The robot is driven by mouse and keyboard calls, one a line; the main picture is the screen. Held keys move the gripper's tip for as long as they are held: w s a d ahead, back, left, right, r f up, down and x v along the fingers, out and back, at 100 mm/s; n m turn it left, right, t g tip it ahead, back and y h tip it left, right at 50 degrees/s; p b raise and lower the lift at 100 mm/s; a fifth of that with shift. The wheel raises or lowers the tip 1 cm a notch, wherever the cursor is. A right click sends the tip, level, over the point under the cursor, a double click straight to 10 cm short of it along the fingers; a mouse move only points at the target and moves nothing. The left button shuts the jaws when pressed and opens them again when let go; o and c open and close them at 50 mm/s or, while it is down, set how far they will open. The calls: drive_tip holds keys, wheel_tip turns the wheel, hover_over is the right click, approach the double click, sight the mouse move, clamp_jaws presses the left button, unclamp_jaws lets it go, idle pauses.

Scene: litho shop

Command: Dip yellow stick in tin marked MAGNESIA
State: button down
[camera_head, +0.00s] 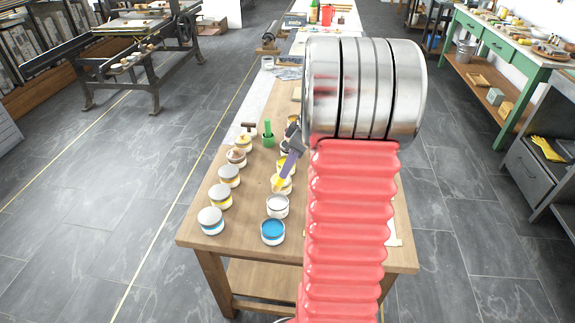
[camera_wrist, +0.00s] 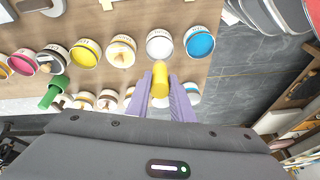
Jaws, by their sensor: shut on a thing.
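My gripper (camera_head: 289,163) has purple fingers shut on the yellow stick (camera_head: 278,184), which slants down to the left over the right-hand row of tins. In the wrist view the fingers (camera_wrist: 160,95) close around the yellow stick (camera_wrist: 160,85), whose tip shows just below an open tin with white contents (camera_wrist: 159,44). That white tin (camera_head: 277,206) stands nearer the table's front than the stick in the head view. The tins carry small labels that I cannot read, so I cannot tell which says MAGNESIA. Whether the stick touches a tin is unclear.
An open blue tin (camera_wrist: 199,42) stands beside the white one; cream (camera_wrist: 121,49) and yellow (camera_wrist: 85,53) tins stand on its other side. A second row (camera_head: 220,196) stands at left on the wooden table (camera_head: 230,245).

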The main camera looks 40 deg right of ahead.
drive_tip(key=shift+f, duration=2.95)
drive_tip(key=shift+f, duration=0.6)
idle(0.4)
drive_tip(key=shift+r, duration=0.1)
drive_tip(key=shift+r, duration=3.5)
